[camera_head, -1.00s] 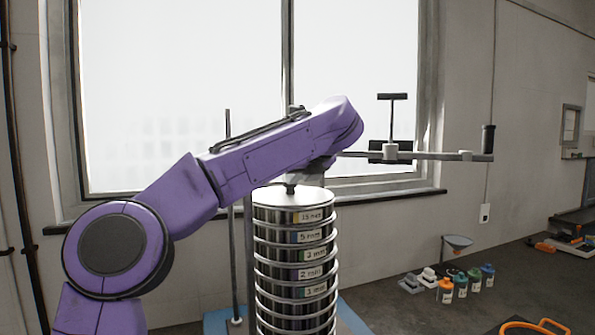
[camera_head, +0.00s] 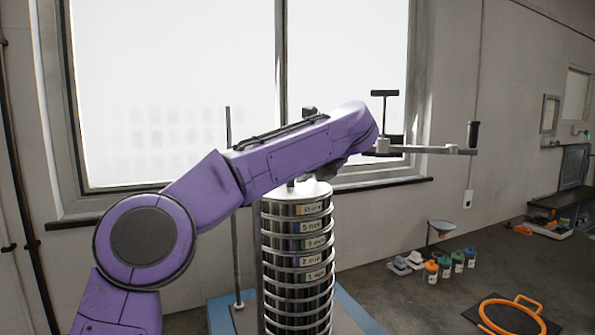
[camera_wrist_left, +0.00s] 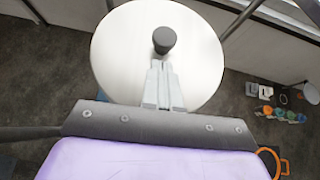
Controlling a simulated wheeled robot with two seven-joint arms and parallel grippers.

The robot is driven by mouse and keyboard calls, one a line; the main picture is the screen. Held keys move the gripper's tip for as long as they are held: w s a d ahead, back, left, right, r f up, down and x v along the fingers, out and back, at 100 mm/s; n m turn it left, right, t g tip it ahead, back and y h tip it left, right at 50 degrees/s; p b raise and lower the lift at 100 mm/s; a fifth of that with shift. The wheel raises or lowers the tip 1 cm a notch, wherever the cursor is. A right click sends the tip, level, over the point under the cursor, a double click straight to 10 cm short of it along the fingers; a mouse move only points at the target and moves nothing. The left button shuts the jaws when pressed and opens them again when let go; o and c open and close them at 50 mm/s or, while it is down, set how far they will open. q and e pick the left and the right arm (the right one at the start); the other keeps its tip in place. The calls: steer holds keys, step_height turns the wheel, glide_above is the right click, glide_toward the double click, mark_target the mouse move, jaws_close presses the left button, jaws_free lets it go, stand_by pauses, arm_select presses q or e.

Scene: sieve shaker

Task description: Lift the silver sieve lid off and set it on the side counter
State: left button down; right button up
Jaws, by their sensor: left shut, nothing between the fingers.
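The silver sieve lid (camera_head: 318,190) lies on top of the tall sieve stack (camera_head: 312,245). In the left wrist view the lid (camera_wrist_left: 115,60) is a pale round disc with a dark knob (camera_wrist_left: 164,38) standing on it. My left gripper (camera_wrist_left: 158,66) is shut and empty over the lid, with its fingertips close to the knob in that view. I cannot tell whether they touch it. In the head view my purple left arm reaches over the stack and mostly hides the gripper and the knob. My right gripper is not in view.
A metal bar with a black T-handle (camera_head: 384,94) and an upright black grip (camera_head: 473,134) extends right of the arm.

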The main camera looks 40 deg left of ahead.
arm_select(q)
steer(key=shift+w+f, duration=0.1)
steer(key=shift+w, duration=0.2)
steer(key=shift+s+r, duration=0.25)
steer(key=shift+s, duration=0.2)
steer(key=shift+s+r, duration=0.2)
steer(key=shift+s, duration=0.25)
steer(key=shift+w+f, duration=0.25)
steer(key=shift+w, duration=0.25)
steer(key=shift+s, duration=0.1)
